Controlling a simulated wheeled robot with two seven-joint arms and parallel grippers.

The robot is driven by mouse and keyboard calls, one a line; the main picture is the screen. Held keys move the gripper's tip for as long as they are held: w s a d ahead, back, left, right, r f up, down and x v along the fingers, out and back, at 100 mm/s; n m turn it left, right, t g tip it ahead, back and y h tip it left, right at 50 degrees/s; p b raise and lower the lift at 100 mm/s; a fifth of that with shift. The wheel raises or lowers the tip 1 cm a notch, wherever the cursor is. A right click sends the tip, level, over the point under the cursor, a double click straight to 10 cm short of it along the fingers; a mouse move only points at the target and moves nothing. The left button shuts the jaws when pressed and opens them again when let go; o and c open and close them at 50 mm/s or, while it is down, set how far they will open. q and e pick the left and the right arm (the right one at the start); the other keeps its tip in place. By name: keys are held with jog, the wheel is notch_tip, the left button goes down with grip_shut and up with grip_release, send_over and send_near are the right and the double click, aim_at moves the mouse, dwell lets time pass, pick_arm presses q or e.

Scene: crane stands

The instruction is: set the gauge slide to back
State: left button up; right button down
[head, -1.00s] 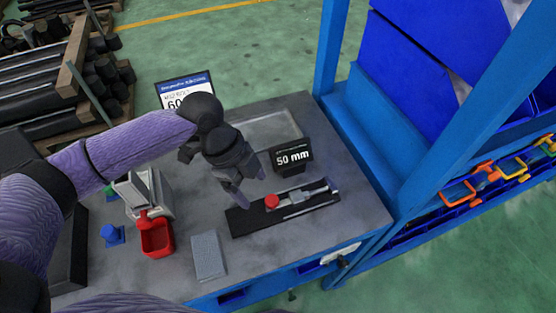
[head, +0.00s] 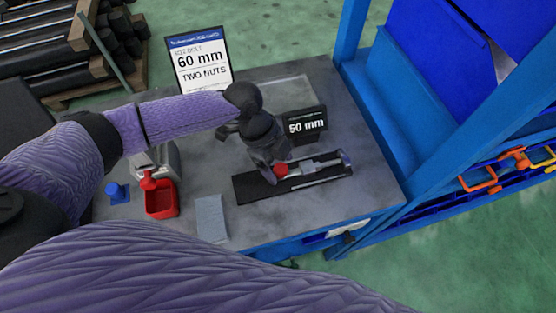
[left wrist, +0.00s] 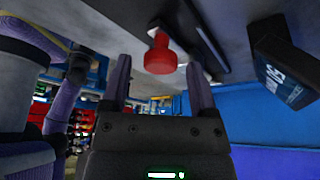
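The gauge has a black base (head: 244,189) with a silver rail and slide (head: 318,165) on the bench. Its red knob (head: 281,170) sits toward the left part of the rail. A black display (head: 305,125) behind it reads 50 mm. My left gripper (head: 271,174) is low over the gauge, right at the knob, and partly covers it. In the left wrist view my left gripper (left wrist: 162,78) is open, with the red knob (left wrist: 160,55) between or just past its fingertips; contact cannot be told. My right gripper is not in view.
A sign (head: 203,65) reading 60 mm, two nuts stands at the back. A blue rack (head: 400,110) borders the bench on the right.

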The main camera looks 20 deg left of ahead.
pick_arm(q)
grip_shut()
dwell(1.2)
